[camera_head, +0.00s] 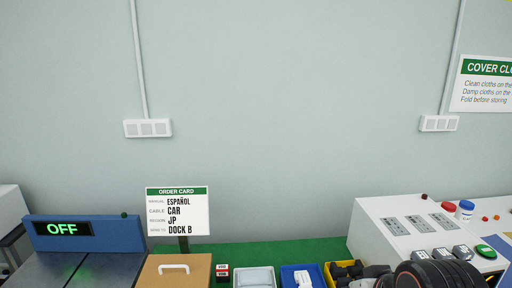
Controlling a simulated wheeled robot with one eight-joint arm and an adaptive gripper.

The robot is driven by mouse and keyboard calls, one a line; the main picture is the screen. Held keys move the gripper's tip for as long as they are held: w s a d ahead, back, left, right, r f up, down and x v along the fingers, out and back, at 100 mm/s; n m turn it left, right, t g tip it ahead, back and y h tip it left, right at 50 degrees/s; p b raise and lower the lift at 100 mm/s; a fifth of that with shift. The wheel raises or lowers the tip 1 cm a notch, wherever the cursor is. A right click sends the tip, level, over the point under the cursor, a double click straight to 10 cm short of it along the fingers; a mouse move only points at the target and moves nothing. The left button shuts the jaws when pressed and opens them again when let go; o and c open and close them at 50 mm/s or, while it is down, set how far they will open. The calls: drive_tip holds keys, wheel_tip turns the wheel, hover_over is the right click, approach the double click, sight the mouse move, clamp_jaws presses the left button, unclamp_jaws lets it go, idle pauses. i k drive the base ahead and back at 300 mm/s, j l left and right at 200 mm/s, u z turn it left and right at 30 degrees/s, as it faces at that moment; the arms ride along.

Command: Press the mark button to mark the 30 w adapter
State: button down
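No label for the mark button can be read. I cannot tell which of these is the mark button. No 30 W adapter can be told apart. Black items (349,271) lie in a yellow bin (328,276) at the bottom edge, too small to identify. My gripper is not in view.
An order card (178,211) reads Español, CAR, JP, DOCK B. A blue display (62,229) reads OFF at the left. A brown box (177,271) with a white handle, a grey bin (255,277) and a blue bin (302,275) line the bottom edge.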

sight(487, 251)
drive_tip(key=z, duration=1.35)
drive_tip(key=i+l+u, duration=0.3)
drive_tip(key=l, duration=0.35)
